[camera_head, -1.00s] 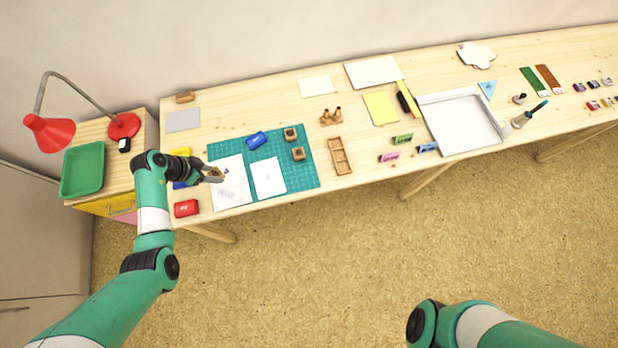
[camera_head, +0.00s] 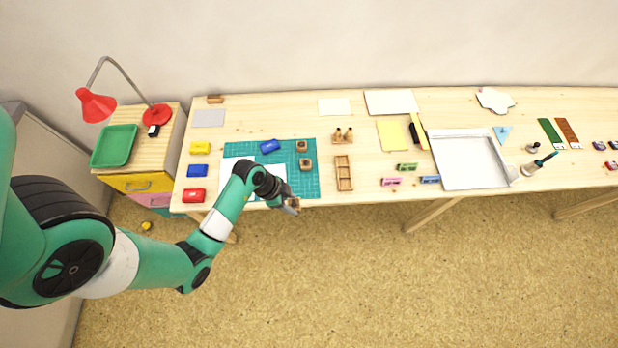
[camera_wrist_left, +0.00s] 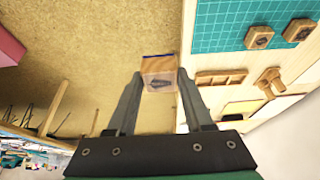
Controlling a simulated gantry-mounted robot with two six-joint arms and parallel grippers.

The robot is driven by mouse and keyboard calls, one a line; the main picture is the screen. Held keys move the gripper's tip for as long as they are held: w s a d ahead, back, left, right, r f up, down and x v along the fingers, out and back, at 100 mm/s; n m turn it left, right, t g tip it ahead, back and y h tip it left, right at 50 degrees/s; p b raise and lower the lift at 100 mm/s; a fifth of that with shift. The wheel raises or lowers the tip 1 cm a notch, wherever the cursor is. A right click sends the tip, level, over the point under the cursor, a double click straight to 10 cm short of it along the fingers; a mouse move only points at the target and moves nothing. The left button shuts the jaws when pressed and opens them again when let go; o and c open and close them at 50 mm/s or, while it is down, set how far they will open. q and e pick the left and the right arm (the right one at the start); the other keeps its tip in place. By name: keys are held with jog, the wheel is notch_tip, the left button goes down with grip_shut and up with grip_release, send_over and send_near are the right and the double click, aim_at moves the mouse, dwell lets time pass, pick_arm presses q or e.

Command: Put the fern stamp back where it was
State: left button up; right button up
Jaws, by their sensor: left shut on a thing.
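My left gripper (camera_head: 291,208) is shut on a small wooden stamp, held in the air past the table's front edge. In the left wrist view, this stamp (camera_wrist_left: 159,72) is a pale wood block with a dark leaf-like mark and a blue edge, between both fingers (camera_wrist_left: 158,80). I cannot tell for sure that the mark is a fern. Two wooden stamps (camera_head: 302,146) (camera_head: 305,164) stand on the green cutting mat (camera_head: 312,188). An empty-looking wooden tray with compartments (camera_head: 344,173) lies right of the mat. My right gripper is not in view.
Blue (camera_head: 269,146), yellow (camera_head: 200,148) and red (camera_head: 194,196) inkpads lie on the left of the table. White paper is partly hidden under my left arm. A wooden stand with pegs (camera_head: 342,135) is behind the tray. A large white tray (camera_head: 478,185) lies farther right.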

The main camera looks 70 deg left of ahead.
pick_arm(q)
jog(key=w+a+f+b, duration=0.2)
jog(key=a+f, duration=0.1)
jog(key=w+a+f+b, duration=0.6)
jog(key=shift+w+a, duration=0.1)
jog(key=shift+a, duration=0.2)
jog(key=shift+w+a+f, duration=0.1)
jog(key=shift+w+a, duration=0.05)
notch_tip(320, 180, down, 4)
jog(key=shift+w+a+r+b, duration=0.15)
jog(key=shift+r+b, duration=0.1)
jog(key=shift+b, duration=0.85)
jog(key=o, duration=1.1)
jog(key=shift+f, duration=0.1)
